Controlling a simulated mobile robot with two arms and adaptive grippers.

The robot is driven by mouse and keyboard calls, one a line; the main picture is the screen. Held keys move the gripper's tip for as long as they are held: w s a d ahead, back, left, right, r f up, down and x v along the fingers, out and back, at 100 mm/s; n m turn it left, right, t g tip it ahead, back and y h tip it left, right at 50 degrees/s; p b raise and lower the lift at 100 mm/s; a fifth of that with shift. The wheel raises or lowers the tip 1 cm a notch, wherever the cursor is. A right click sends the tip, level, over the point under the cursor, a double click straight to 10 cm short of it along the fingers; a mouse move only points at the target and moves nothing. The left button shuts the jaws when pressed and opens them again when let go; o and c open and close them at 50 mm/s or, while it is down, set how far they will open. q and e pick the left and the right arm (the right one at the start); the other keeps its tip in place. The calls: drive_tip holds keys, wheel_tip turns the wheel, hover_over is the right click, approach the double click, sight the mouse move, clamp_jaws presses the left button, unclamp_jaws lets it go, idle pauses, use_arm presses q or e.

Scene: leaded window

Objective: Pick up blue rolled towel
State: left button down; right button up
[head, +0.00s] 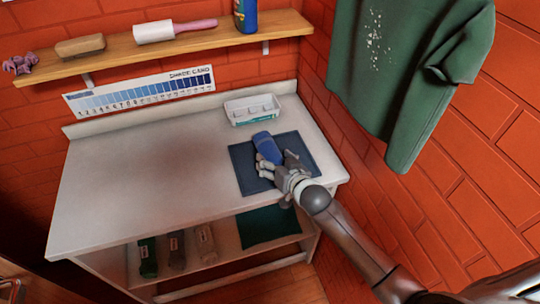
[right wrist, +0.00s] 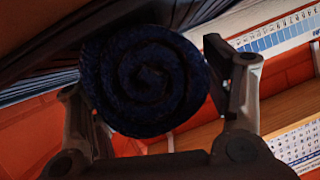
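The blue rolled towel (head: 267,145) is over the dark blue mat (head: 245,181) on the right part of the white worktop. I cannot tell whether it touches the mat. My right gripper (head: 268,163) is at its near end, reaching in from the lower right. In the right wrist view the towel's spiral end (right wrist: 150,80) fills the space between the two fingers of the gripper (right wrist: 150,95). The fingers lie against both sides of the roll, shut on it. My left gripper is not in view.
A white tray (head: 252,110) stands behind the mat. The worktop (head: 150,170) is clear to the left. A green shirt (head: 405,75) hangs at right, above my right arm. A wooden shelf (head: 120,50) holds a brush, a roller and a bottle. Rolled cloths (head: 177,250) lie below.

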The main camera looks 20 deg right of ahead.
drive_tip(key=c, duration=0.6)
drive_tip(key=shift+r, duration=0.1)
